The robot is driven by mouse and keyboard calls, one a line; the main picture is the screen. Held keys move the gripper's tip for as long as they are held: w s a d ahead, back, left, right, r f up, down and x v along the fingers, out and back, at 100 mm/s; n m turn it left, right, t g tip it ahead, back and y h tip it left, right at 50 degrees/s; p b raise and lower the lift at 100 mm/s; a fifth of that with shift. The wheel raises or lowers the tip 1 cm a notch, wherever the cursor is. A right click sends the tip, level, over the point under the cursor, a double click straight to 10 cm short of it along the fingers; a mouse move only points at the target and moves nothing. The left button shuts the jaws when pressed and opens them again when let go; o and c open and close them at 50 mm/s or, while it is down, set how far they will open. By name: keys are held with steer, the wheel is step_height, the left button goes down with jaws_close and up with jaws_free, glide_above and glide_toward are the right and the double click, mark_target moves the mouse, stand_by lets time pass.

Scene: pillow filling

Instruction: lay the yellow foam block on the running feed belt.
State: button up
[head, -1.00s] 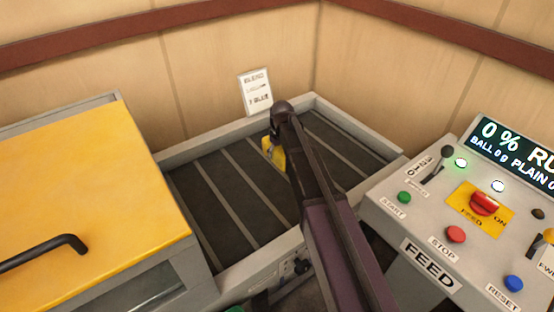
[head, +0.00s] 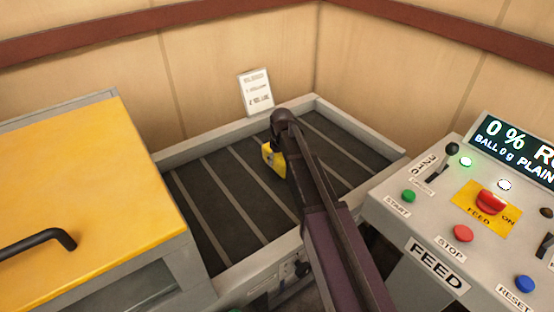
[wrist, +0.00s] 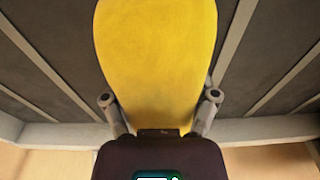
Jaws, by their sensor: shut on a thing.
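The yellow foam block (head: 273,160) is over the dark feed belt (head: 225,195), mostly hidden behind my arm in the head view. In the wrist view the block (wrist: 157,60) fills the middle, large and rounded. My gripper (wrist: 160,112) is shut on it, one finger on each side. The belt with its light cross slats shows behind the block in the wrist view. I cannot tell whether the block touches the belt.
A yellow-lidded machine (head: 90,180) with a black handle stands at the left. A control panel (head: 460,225) labelled FEED stands at the right, with a green lamp lit and a display reading 0 %. A white notice (head: 256,92) stands by the belt's back rim. The belt's left part is clear.

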steer(key=shift+f+b, duration=0.35)
steer(key=shift+f, duration=0.05)
steer(key=o, duration=1.1)
steer(key=shift+r, duration=0.25)
steer(key=r+p, duration=0.8)
steer(key=s+d+r+p, duration=0.1)
steer(key=r+p, duration=0.3)
steer(key=p, duration=0.1)
steer(key=shift+r, duration=0.35)
steer(key=s+d+m, duration=0.2)
steer(key=s+d, duration=0.2)
steer(key=s, duration=0.3)
steer(key=s+d+m, duration=0.2)
steer(key=s+d, duration=0.3)
steer(key=s, duration=0.3)
steer(key=s+d+m+g, duration=0.1)
steer(key=s+d, duration=0.3)
steer(key=s, duration=0.4)
steer(key=shift+s+d+m+h, duration=0.2)
steer(key=shift+m+h, duration=0.2)
steer(key=shift+m, duration=0.5)
